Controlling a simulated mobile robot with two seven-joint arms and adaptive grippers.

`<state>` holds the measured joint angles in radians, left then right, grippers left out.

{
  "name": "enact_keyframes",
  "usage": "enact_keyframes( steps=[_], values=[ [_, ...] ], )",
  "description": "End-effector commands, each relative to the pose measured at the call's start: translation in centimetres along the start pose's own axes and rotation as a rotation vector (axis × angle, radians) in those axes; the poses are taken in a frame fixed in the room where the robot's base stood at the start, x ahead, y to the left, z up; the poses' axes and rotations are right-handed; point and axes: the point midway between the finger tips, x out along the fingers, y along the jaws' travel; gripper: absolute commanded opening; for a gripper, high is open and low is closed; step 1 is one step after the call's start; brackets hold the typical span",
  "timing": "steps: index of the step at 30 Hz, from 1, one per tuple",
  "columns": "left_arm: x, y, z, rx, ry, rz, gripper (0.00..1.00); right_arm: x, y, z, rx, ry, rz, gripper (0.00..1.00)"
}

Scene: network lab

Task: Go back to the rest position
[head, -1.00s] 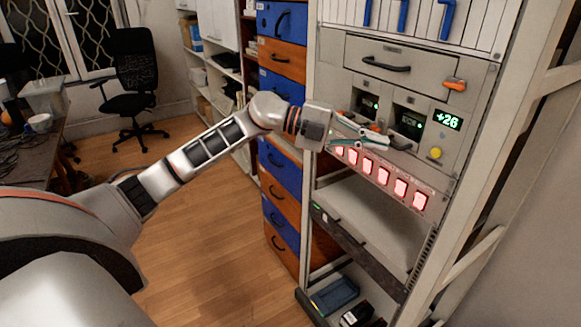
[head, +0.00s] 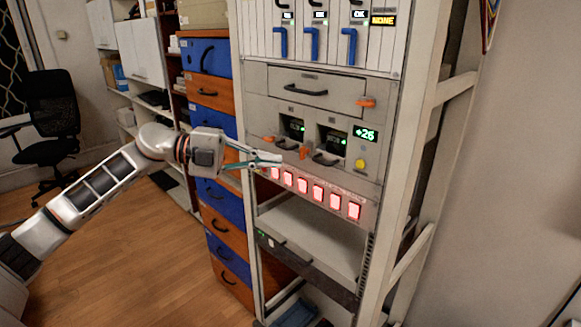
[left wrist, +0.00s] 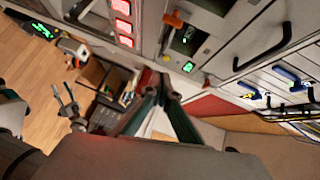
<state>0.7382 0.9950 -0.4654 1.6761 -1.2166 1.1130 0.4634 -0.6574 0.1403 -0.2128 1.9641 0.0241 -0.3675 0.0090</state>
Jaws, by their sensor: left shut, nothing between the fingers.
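My left gripper (head: 268,157) is shut and empty. In the head view it is in front of the equipment rack (head: 418,150), just above the left end of a row of red lit buttons (head: 318,194). I cannot tell whether its tips touch the panel. In the left wrist view the closed fingers (left wrist: 160,82) show, with red lit buttons (left wrist: 122,25) at the top and an orange handle (left wrist: 173,20) near them. My right gripper is in neither view.
Above the buttons are two display modules (head: 333,140), a +26 readout (head: 366,134) and a drawer (head: 315,88). A shelf tray (head: 310,240) sits below. Blue and orange drawers (head: 205,58) stand left of the rack. An office chair (head: 52,105) is at the far left. Wooden floor (head: 130,250) is clear.

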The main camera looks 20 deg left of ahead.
Motion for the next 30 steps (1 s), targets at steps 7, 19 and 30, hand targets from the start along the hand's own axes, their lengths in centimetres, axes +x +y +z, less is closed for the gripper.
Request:
enact_keyframes(
  steps=[7,19,30],
  values=[
    [-3.6,0.1,0.0,-0.001,-0.001,0.001,0.0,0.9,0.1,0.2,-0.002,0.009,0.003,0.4],
    [-3.0,1.0,-0.3,-0.023,0.017,-0.037,0.0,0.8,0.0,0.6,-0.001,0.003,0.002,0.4],
    [5.8,11.7,-1.4,-0.357,-0.063,-0.426,0.0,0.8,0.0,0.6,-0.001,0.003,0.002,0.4]
  ],
)
